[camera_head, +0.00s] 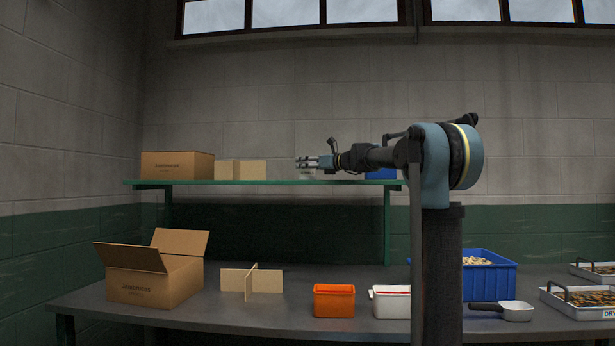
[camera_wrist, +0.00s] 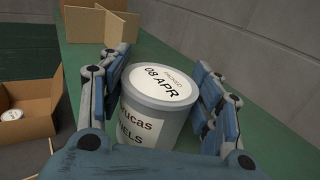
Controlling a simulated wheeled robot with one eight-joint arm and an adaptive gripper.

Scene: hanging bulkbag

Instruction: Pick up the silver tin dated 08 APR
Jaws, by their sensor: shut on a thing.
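The silver tin (camera_wrist: 158,92) has a pale round lid label reading "08 APR" and a white side label. It fills the middle of the wrist view. My gripper (camera_wrist: 155,78) is shut on it, with one blue finger on each side of its body. In the head view my gripper (camera_head: 308,161) is at the raised green shelf (camera_head: 280,182), where the tin shows only as a small pale shape under the fingers. I cannot tell whether the tin touches the shelf or is just above it.
On the shelf, a closed carton (camera_head: 177,165), a cardboard divider (camera_head: 242,169) and a blue bin (camera_head: 381,173) stand near. Below, the table holds an open carton (camera_head: 155,285), an orange bin (camera_head: 334,301), a white bin (camera_head: 391,304) and a larger blue bin (camera_head: 488,280).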

